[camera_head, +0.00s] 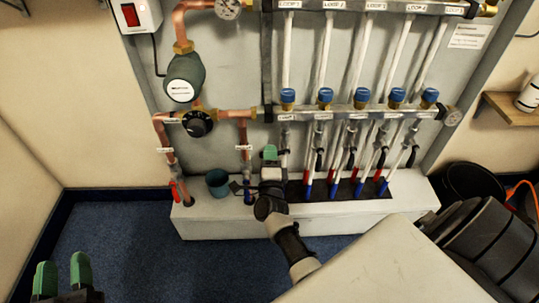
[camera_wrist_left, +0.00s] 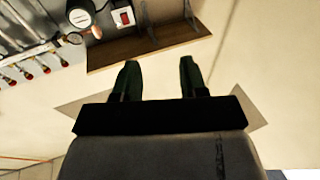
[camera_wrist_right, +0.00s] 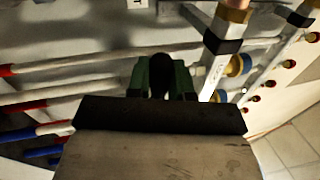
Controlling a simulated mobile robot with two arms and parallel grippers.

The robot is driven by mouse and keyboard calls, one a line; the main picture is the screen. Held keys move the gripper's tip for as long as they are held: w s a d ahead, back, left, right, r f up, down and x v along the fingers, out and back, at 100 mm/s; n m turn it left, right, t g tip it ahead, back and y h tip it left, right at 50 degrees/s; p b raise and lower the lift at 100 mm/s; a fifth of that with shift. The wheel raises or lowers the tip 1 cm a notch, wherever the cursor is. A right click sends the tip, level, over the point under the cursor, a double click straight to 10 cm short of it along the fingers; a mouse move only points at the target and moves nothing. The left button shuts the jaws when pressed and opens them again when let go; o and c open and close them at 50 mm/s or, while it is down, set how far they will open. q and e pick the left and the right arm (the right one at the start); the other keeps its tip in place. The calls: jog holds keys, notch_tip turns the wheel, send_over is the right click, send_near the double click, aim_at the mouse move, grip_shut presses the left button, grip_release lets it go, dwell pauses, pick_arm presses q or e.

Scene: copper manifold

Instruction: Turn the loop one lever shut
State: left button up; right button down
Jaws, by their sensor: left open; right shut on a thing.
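The loop one line is the leftmost of the white pipes under the label LOOP 1 (camera_head: 290,4). My right gripper (camera_head: 270,153) is at the lower part of this line, just left of the pipe. In the right wrist view its green fingers (camera_wrist_right: 161,78) are closed around a dark rounded piece, the loop one lever (camera_wrist_right: 160,78). The gripper hides most of the lever in the head view, so I cannot tell its exact angle. My left gripper (camera_head: 62,275) is open and empty, low at the left over the blue floor, away from the manifold.
Black levers on the neighbouring loops, such as the loop two lever (camera_head: 319,159), point mostly downward close by. A grey-green cup (camera_head: 218,182) and a red-handled valve (camera_head: 176,191) are left of my right gripper. A white ledge (camera_head: 230,222) runs below.

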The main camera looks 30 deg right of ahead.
jog(key=c, duration=1)
grip_release()
jog(key=shift+r, duration=0.2)
jog(key=shift+c, duration=0.2)
pick_arm(q)
jog(key=f+g, duration=0.1)
jog(key=f+g+p, duration=0.1)
jog(key=f, duration=0.1)
jog(key=a+f+g+y, duration=0.1)
jog(key=g, duration=0.1)
jog(key=shift+s+f, duration=0.25)
jog(key=shift+s, duration=0.15)
pick_arm(e)
jog(key=v, duration=1)
jog(key=shift+s+a+f, duration=0.2)
jog(key=shift+s, duration=0.1)
